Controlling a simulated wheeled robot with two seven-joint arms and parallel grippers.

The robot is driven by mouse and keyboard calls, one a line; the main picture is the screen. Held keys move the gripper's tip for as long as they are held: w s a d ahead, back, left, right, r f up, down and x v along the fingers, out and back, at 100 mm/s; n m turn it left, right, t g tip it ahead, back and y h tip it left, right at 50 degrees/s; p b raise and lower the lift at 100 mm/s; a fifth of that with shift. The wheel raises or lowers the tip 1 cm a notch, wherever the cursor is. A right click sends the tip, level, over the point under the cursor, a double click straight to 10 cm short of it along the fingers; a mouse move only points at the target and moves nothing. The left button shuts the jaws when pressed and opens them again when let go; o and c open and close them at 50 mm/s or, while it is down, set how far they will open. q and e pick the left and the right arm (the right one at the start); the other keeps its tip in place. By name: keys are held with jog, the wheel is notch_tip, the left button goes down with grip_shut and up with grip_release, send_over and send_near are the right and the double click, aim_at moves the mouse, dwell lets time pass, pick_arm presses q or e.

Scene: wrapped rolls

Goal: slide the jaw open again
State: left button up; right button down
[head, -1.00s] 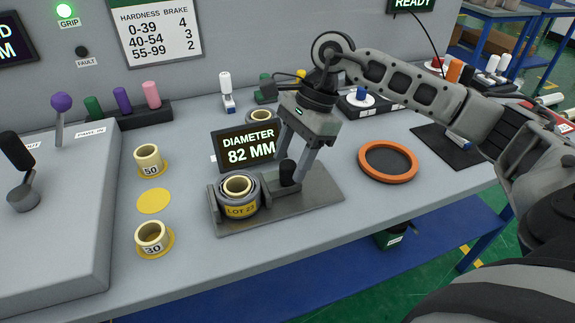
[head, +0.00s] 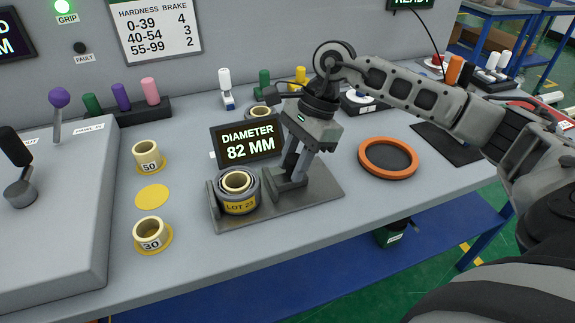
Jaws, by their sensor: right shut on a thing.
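The diameter gauge has a grey base plate (head: 315,187) and a display (head: 248,143) reading 82 MM. A wrapped roll labelled LOT 23 (head: 239,207) stands upright on the plate's left part, with a grey upright at its left. My left gripper is not in view.
Two cream cores marked 50 (head: 148,155) and 30 (head: 151,232) stand left of the gauge, with a yellow disc (head: 153,197) between them. An orange ring (head: 388,158) lies to the right. The plate's right end is clear.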

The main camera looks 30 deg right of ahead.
jog(key=shift+s+d, duration=0.1)
jog(key=shift+d, duration=0.3)
jog(key=c, duration=1.1)
grip_release()
jog(key=shift+d, duration=0.1)
jog(key=shift+r, duration=0.3)
jog(key=v, duration=1.5)
jog(key=shift+d+r, duration=0.2)
